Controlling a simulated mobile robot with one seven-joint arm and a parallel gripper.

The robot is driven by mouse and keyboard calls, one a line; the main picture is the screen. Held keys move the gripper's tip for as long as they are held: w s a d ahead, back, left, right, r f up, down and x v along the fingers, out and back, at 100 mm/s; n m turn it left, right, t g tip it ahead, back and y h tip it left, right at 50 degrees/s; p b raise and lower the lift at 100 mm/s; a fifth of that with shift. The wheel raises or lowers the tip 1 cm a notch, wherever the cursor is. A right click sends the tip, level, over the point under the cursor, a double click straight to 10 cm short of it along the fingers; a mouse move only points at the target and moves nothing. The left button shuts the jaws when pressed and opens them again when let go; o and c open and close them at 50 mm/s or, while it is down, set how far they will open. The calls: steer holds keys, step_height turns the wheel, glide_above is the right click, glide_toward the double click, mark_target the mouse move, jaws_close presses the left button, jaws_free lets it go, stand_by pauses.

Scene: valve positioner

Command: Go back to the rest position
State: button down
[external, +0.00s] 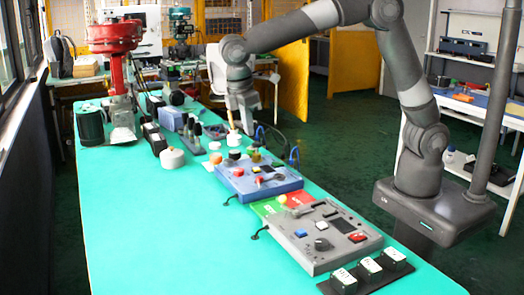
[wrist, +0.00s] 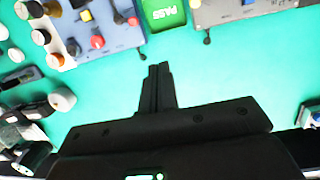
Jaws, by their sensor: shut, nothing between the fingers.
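My gripper (wrist: 158,70) is shut and empty in the wrist view, its two dark fingers together above bare green tabletop. In the external view my arm reaches from the right over the table, and the gripper end (external: 236,124) hangs near the far part of the bench, where its fingertips are too small to make out clearly. The blue valve panel (external: 238,183) with knobs and buttons lies on the table; it also shows at the top of the wrist view (wrist: 118,37). The grey panel (external: 310,258) lies nearer the camera.
A green and red card (external: 268,206) lies between the panels. A red machine (external: 115,38), a white roll (external: 172,158) and a dark cylinder (external: 90,124) stand at the left. Three labelled blocks (external: 370,267) sit at the front. The table's left front (external: 150,240) is clear.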

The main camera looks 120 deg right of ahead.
steer(key=s+a+r+t, duration=0.4)
steer(key=s+a+r, duration=0.5)
steer(key=s+a, duration=0.3)
steer(key=s+a+f+t, duration=0.1)
steer(key=s+a+t, duration=0.1)
steer(key=s, duration=0.6)
steer(key=s+a+f+t, duration=0.1)
steer(key=s+a+f, duration=0.1)
steer(key=s, duration=0.6)
steer(key=shift+s+a+f+t, duration=0.2)
steer(key=shift+a+t, duration=0.2)
steer(key=shift+a, duration=0.35)
